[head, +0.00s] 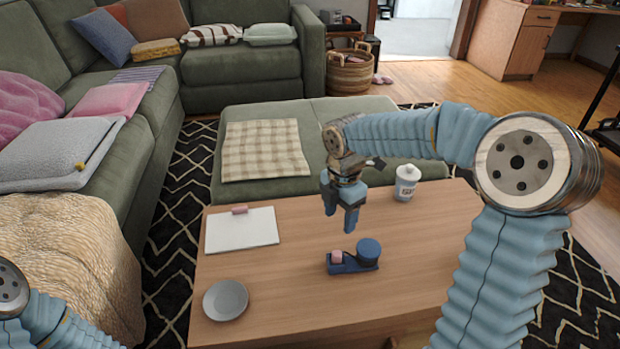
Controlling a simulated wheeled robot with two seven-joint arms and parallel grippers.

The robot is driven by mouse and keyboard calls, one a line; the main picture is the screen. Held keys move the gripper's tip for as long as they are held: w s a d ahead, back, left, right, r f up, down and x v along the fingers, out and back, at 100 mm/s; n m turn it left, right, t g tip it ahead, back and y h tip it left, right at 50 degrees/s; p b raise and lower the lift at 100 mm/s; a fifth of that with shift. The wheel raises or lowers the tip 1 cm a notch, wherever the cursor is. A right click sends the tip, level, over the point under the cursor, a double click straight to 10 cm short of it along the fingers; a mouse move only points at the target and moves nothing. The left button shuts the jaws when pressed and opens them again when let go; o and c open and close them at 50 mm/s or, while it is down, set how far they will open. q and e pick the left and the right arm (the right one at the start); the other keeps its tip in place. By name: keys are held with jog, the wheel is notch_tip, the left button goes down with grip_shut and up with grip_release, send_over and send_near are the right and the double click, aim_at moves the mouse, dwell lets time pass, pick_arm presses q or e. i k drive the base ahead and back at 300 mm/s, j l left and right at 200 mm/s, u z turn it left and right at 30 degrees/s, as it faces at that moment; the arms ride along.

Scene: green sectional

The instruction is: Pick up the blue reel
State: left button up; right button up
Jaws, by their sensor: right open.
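A blue object with a round, reel-like part (368,250) at its right end and a small pink piece at its left lies on the wooden coffee table (300,300), right of its middle. I take the round part to be the blue reel. My right gripper (340,212) hangs above the table, slightly left of and beyond the blue object, fingers pointing down.
A clipboard with white paper (242,230) lies at the table's far left. A grey plate (226,300) is at the near left. A white lidded jar (406,183) stands at the far right edge. A green ottoman (210,190) with a checked cloth borders the table's far side.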

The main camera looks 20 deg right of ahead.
aim_at(368, 249)
jog(key=k, duration=1)
